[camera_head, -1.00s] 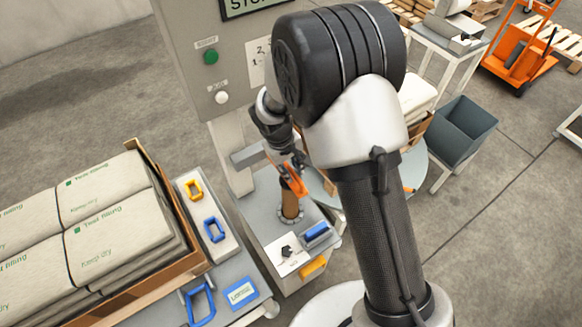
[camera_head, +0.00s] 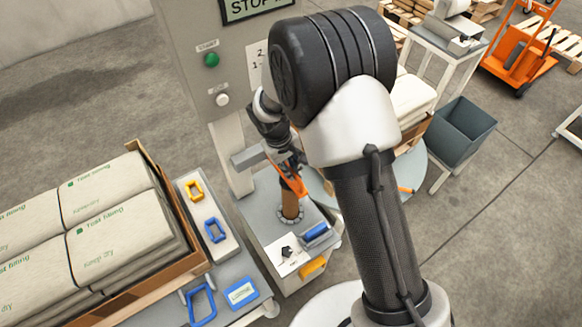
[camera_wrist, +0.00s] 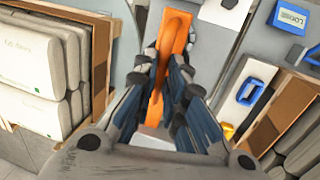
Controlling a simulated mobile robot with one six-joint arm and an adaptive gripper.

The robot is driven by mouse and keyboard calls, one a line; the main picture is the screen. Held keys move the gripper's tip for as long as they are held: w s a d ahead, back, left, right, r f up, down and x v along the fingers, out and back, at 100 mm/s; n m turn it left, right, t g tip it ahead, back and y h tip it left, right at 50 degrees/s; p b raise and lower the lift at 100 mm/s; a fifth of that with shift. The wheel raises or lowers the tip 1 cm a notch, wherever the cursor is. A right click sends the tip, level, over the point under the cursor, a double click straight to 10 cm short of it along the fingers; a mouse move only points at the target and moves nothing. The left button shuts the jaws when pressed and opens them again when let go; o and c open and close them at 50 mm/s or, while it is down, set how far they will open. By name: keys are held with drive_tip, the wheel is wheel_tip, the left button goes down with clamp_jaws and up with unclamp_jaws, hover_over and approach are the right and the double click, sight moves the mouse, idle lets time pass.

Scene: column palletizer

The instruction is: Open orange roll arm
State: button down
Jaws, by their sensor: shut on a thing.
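The orange roll arm (camera_head: 294,186) shows beside the brown roll core (camera_head: 290,207) on the machine's grey deck, partly hidden by my gripper. In the wrist view the orange roll arm (camera_wrist: 175,38) runs lengthwise between my fingers as a long bar. My gripper (camera_head: 287,166) is shut on it; in the wrist view the fingers (camera_wrist: 171,72) lie along both its sides.
The grey machine column (camera_head: 190,60) with green and white buttons stands behind my gripper. Stacked sacks (camera_head: 120,225) fill the left; a grey bin (camera_head: 463,130) stands right.

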drive_tip(key=r+p, duration=0.1)
drive_tip(key=w+g+p, duration=0.1)
drive_tip(key=a+r+h+p, duration=0.1)
drive_tip(key=shift+w+r+g+p, duration=0.25)
drive_tip(key=shift+r+g+p, duration=0.05)
drive_tip(key=shift+r+p, duration=0.05)
drive_tip(key=shift+w+a+r+g+p, duration=0.15)
drive_tip(key=shift+w+r+g+p, duration=0.15)
drive_tip(key=shift+r+p, duration=0.15)
drive_tip(key=shift+f, duration=0.1)
drive_tip(key=c, duration=1.7)
unclamp_jaws()
drive_tip(key=shift+o, duration=0.2)
drive_tip(key=shift+s, duration=0.1)
wheel_tip(320, 180, up, 10)
